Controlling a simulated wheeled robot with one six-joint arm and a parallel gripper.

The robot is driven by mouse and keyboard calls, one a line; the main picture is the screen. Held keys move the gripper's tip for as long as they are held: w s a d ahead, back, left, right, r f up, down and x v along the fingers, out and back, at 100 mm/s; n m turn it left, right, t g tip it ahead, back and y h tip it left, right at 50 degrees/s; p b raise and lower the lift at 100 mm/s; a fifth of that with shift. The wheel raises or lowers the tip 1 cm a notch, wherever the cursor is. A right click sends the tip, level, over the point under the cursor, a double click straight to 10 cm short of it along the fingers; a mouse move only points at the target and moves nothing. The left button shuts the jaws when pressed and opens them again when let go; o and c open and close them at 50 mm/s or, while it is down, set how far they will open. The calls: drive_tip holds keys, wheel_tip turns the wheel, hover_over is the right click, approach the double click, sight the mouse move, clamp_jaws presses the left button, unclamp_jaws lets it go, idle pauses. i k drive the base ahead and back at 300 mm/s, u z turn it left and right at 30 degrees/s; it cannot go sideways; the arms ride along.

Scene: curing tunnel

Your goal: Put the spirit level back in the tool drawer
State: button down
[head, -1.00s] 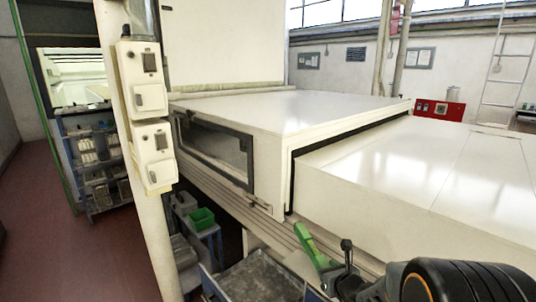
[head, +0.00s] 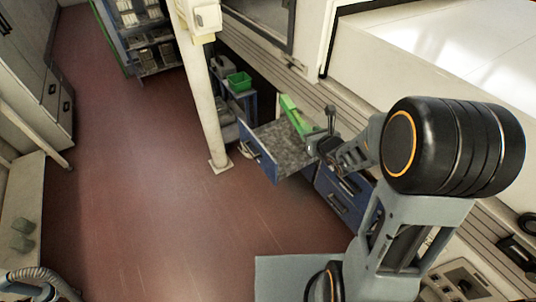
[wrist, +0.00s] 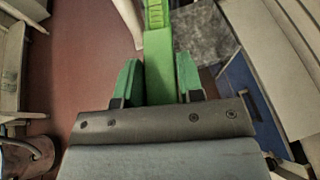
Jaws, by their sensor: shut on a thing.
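The spirit level (head: 292,112) is a long bright green bar in the head view. In the wrist view the spirit level (wrist: 157,55) runs up and away between the green finger pads of my gripper (wrist: 158,82). My gripper (head: 315,138) is shut on it. The tool drawer (head: 262,163) is pulled open, with a blue front and a grey speckled bottom. The spirit level appears above the drawer's far side in the head view; its exact height is unclear. The wrist view shows the drawer's grey bottom (wrist: 200,35) right of the level.
A blue closed drawer front (head: 340,198) shows below and right of the open one. A pale post (head: 205,100) stands left of the drawer. A green bin (head: 239,81) sits on a small stand behind. The red floor (head: 150,190) at left is clear.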

sight(280, 149)
drive_tip(key=z, duration=0.45)
drive_tip(key=k, duration=0.2)
drive_tip(key=u, duration=1.7)
drive_tip(key=i, duration=0.85)
drive_tip(key=z, duration=0.75)
drive_tip(key=i, duration=0.8)
drive_tip(key=z, duration=0.9)
